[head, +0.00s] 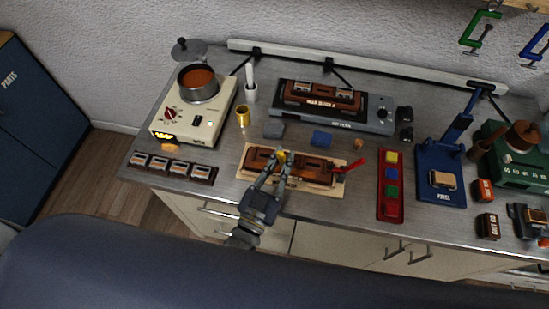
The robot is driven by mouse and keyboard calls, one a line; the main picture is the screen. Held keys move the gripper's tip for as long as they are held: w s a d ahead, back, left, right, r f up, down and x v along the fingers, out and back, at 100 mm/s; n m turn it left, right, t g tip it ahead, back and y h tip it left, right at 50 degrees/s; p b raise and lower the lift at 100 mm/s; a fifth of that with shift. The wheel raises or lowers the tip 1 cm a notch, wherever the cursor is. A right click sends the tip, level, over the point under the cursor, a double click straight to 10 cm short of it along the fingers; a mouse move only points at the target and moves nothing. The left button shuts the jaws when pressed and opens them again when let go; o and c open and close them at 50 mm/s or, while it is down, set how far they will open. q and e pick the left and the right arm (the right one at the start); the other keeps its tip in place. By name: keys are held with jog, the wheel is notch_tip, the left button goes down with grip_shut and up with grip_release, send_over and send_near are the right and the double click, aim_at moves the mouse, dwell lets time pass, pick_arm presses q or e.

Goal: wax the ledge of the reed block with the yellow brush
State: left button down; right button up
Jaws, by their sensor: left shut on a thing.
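The reed block (317,169) is a long reddish-brown wooden block lying on a cream board (243,172) near the front of the bench. My left gripper (279,164) reaches over the block's left-middle part, fingers pointing away from me. It is shut on a small yellow thing, which looks like the yellow brush (281,156); its handle and tip are mostly hidden by the fingers. I cannot tell whether the brush touches the ledge. My right gripper is not in view.
A hot plate (212,130) with a pot of brown stuff (199,86) stands at the left. A red-handled tool (355,164) lies at the board's right end. A red tray (391,206) with coloured blocks and a blue press (430,190) are further right. A grey machine (365,118) stands behind.

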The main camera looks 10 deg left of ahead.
pick_arm(q)
jog(key=shift+d, duration=0.5)
jog(key=shift+d, duration=0.1)
jog(key=shift+d+f, duration=0.1)
jog(key=shift+d, duration=1.4)
